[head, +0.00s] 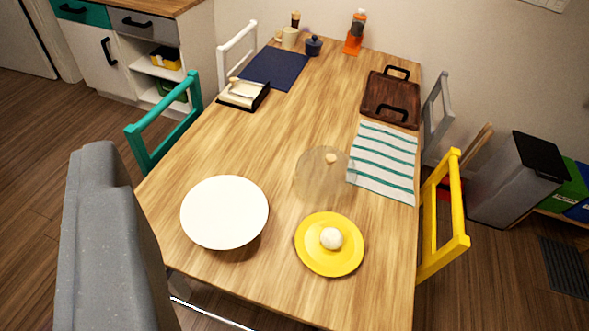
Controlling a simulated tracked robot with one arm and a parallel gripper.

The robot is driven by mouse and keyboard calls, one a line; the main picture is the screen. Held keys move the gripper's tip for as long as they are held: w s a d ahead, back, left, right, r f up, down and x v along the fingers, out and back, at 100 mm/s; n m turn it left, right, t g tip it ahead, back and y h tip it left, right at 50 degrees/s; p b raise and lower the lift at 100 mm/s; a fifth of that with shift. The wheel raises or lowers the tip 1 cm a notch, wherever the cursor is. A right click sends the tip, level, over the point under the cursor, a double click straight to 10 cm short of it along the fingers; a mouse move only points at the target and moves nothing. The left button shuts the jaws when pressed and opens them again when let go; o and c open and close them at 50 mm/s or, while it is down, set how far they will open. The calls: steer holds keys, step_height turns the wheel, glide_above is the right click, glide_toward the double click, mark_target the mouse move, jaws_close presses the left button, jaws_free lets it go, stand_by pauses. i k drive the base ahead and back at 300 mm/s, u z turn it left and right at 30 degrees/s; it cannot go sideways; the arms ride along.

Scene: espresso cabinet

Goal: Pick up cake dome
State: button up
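The cake dome appears to be the clear, round, see-through cover (312,182) with a small pale knob (331,158) on top. It is at the middle right of the wooden table, and the table grain shows through it. Its right edge meets or overlaps the striped cloth; I cannot tell whether it rests on the cloth. My gripper is not in view. A grey part of my own arm fills the lower left.
Near the dome are a yellow plate (312,258) with a white ball (331,238), a large white plate (225,212) and a striped cloth (384,160). A brown tray (388,100) lies behind. Teal (165,125) and yellow (455,215) chairs flank the table. The table's centre is clear.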

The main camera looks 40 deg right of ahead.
mark_target(325, 175)
steer(key=u, duration=1.9)
steer(key=i, duration=1.75)
steer(key=z, duration=3.4)
steer(key=i, duration=0.5)
steer(key=z, duration=0.25)
